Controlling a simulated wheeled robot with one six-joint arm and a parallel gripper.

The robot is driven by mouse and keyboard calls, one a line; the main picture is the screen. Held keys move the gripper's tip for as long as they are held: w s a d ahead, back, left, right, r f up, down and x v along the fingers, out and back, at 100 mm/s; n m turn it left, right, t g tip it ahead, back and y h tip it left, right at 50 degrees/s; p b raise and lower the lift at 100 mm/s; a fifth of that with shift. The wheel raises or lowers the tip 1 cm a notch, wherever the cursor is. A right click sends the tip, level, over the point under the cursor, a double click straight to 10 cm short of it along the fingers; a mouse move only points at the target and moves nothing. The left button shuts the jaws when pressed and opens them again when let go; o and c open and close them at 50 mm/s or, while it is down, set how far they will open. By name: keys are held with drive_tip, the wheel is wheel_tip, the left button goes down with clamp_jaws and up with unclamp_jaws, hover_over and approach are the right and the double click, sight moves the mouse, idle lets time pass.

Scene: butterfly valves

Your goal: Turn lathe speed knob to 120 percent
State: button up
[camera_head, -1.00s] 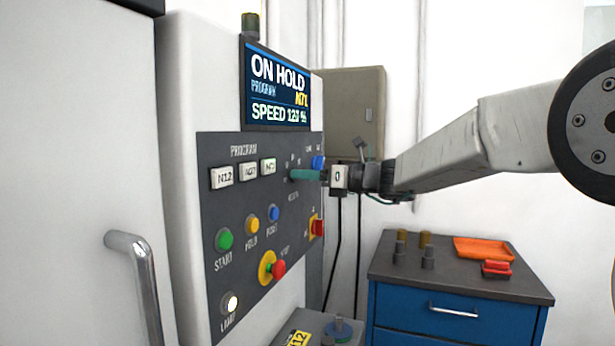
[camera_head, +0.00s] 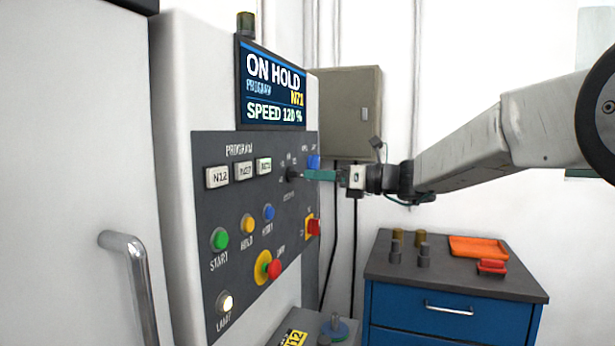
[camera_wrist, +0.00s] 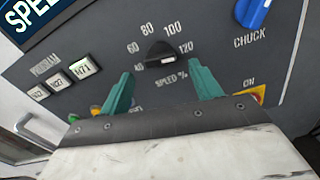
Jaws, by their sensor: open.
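The speed knob (camera_wrist: 160,54) is a black dial on the grey panel, in the wrist view's upper middle. Its scale runs from 40 to 120, and its handle lies nearly level, its right end towards the 120 mark. In the head view the knob (camera_head: 293,174) shows small and dark. The display (camera_head: 273,85) reads ON HOLD, N71 and SPEED 120 %. My gripper (camera_wrist: 163,84) has two green fingers, spread apart and empty, below and to either side of the knob. In the head view my gripper (camera_head: 307,174) is just right of the knob, apparently clear of it.
The blue chuck switch (camera_wrist: 254,12) is up and right of the knob. A yellow-backed red switch (camera_head: 312,227) sits below it. Program buttons (camera_head: 243,172) are to the left. A blue cabinet (camera_head: 450,305) with an orange tray (camera_head: 478,247) stands at right.

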drive_tip(key=v, duration=0.3)
idle(0.4)
drive_tip(key=s+d+f+n+g+h, duration=0.3)
drive_tip(key=s+f+n+g+h, duration=0.25)
drive_tip(key=s+f+n, duration=0.75)
drive_tip(key=s+d+f+n+h, duration=0.2)
drive_tip(key=s+d, duration=0.4)
drive_tip(key=s, duration=0.4)
drive_tip(key=s+d+f+n+h, duration=0.3)
drive_tip(key=s+d+n+h, duration=0.2)
drive_tip(key=s, duration=0.5)
drive_tip(key=s+d+f+n+h, duration=0.3)
drive_tip(key=s+d, duration=0.4)
drive_tip(key=s, duration=0.3)
drive_tip(key=shift+n+t+h, duration=0.35)
drive_tip(key=shift+n+h, duration=0.25)
drive_tip(key=shift+h, duration=0.15)
